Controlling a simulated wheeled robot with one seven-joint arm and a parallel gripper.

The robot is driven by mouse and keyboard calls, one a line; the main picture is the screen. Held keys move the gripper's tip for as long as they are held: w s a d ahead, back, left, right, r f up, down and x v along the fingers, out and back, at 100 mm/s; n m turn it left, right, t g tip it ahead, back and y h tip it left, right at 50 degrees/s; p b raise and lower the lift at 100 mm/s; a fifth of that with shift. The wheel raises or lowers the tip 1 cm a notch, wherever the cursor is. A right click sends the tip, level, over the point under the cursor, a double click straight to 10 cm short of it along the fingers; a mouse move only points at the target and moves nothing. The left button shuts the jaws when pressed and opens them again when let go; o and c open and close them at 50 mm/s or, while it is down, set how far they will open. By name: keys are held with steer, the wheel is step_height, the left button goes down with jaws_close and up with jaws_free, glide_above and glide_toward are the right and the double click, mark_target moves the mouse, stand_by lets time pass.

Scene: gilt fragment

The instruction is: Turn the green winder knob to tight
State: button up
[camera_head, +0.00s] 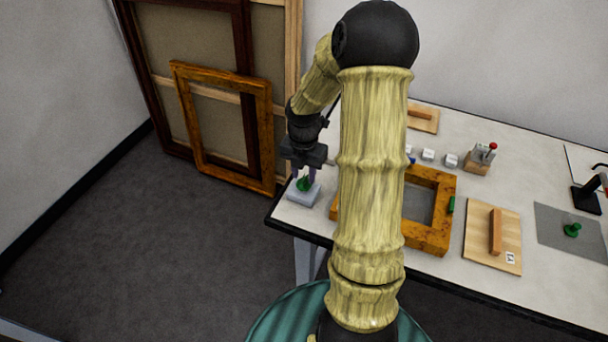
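A green knob (303,185) sits on a pale grey block (304,197) at the left corner of the table. My gripper (303,175) points down directly over this knob, with its fingertips at or very close to it. The picture is too small to tell whether the fingers touch the knob or are shut on it. A second green knob-shaped piece (572,230) stands on a grey mat (550,224) at the right. I cannot read any tight mark on the block.
My arm hides part of the gilt frame (431,238) on the table. A wooden board with a handle (490,255), small white blocks (428,154) and a red-topped lever box (478,161) stand to the right. Large frames (222,78) lean against the wall behind my gripper.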

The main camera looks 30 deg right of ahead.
steer(key=shift+f, duration=0.55)
steer(key=shift+c, duration=0.2)
jaws_close()
steer(key=shift+m, duration=0.4)
